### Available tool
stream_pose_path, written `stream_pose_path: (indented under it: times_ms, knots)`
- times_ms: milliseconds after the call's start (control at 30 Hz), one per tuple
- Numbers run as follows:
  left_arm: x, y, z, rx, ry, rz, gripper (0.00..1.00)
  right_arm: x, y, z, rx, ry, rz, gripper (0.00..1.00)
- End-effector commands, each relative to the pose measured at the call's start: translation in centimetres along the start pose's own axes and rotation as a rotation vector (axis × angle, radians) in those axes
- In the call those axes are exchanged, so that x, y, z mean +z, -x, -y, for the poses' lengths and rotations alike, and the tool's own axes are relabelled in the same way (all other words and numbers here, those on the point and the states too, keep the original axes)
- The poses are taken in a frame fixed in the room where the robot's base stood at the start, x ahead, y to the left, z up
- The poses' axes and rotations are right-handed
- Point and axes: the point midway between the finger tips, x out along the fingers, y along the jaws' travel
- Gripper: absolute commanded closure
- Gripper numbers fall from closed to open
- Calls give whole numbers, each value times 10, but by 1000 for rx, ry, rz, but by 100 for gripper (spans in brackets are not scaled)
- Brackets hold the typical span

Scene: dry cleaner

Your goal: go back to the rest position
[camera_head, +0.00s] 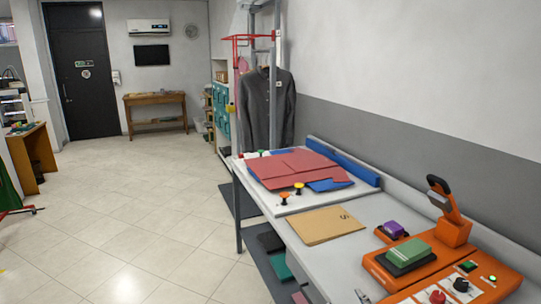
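Neither of my grippers can be made out in the head view. A small pale piece shows at the bottom edge by the table front, too cut off to identify. The long white work table (376,213) runs along the right wall. On it lie red and blue folded pieces (290,166), a tan folder or envelope (325,225) and an orange machine (450,232) with a raised lever arm, several knobs and a green block (408,252).
The tiled floor (150,215) to the left of the table is clear. A dark garment (266,108) hangs from a rack beyond the table. A wooden table (156,104) and a black door (84,75) stand at the back. A wooden counter (28,155) stands at left.

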Motion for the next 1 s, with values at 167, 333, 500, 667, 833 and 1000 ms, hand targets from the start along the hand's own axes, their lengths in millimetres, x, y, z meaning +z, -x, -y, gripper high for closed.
stream_pose_path:
  times_ms: [167, 333, 500, 667, 833, 1000]
  knots:
    - [0, 0, 0, 0, 0, 0, 100, 109, 69, 26, -91, -162, 397, 53]
    - [0, 0, 0, 0, 0, 1, 100, 167, 139, 53, -192, -243, 664, 53]
    - [0, 0, 0, 0, 0, 1, 100, 198, 202, 74, -287, -291, 856, 53]
    - [0, 0, 0, 0, 0, 1, 100, 218, 245, 91, -362, -317, 986, 53]
    - [1, 0, 0, 0, 0, 2, 100, 250, 224, 110, -364, -311, 997, 53]
    - [1, -1, 0, 0, 0, 2, 100, 290, 209, 133, -371, -308, 1014, 53]
